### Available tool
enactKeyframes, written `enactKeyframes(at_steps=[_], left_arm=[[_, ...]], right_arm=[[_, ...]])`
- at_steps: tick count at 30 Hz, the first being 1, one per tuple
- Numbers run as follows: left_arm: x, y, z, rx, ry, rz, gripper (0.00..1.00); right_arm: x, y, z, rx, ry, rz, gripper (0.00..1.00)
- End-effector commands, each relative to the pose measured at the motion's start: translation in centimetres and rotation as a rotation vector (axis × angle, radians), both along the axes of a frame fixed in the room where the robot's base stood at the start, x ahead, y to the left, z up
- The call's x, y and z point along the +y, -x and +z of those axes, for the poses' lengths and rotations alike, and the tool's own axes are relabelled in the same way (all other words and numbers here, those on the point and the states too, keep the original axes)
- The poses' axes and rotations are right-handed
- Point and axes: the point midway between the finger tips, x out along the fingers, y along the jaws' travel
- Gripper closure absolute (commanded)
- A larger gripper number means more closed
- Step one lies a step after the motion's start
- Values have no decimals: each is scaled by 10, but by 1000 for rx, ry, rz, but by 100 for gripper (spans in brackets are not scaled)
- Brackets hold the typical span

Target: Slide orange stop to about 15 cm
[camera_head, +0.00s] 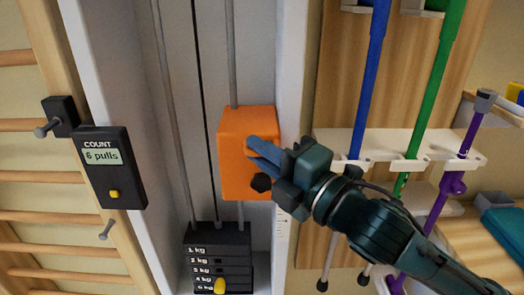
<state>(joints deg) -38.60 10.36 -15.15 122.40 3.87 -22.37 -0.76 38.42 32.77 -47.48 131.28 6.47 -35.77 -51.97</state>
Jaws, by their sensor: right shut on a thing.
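The orange stop (235,165) is a block on a vertical rod inside the pale frame of a weight machine. It sits above the weight stack, with a dark knob (261,183) low on its right side. My left gripper is not in view.
The weight stack (218,262) with a yellow pin stands below the stop. A black counter (108,166) reading "6 pulls" hangs at the left by wooden wall bars. At the right, a white rack (395,147) holds blue, green and purple poles, close to my right arm.

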Motion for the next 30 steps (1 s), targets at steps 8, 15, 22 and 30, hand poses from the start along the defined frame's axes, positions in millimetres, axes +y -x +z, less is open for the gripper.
enactKeyframes(at_steps=[8, 15, 22, 30], left_arm=[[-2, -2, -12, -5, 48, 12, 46], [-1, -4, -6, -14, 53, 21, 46], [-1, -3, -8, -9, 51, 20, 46], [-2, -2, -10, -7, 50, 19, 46]], right_arm=[[1, 1, -40, 5, 4, 1, 100], [1, 1, -37, 2, 2, 2, 84], [1, 0, -39, 6, 4, 1, 68], [-3, 3, -41, 9, 5, 0, 68]])
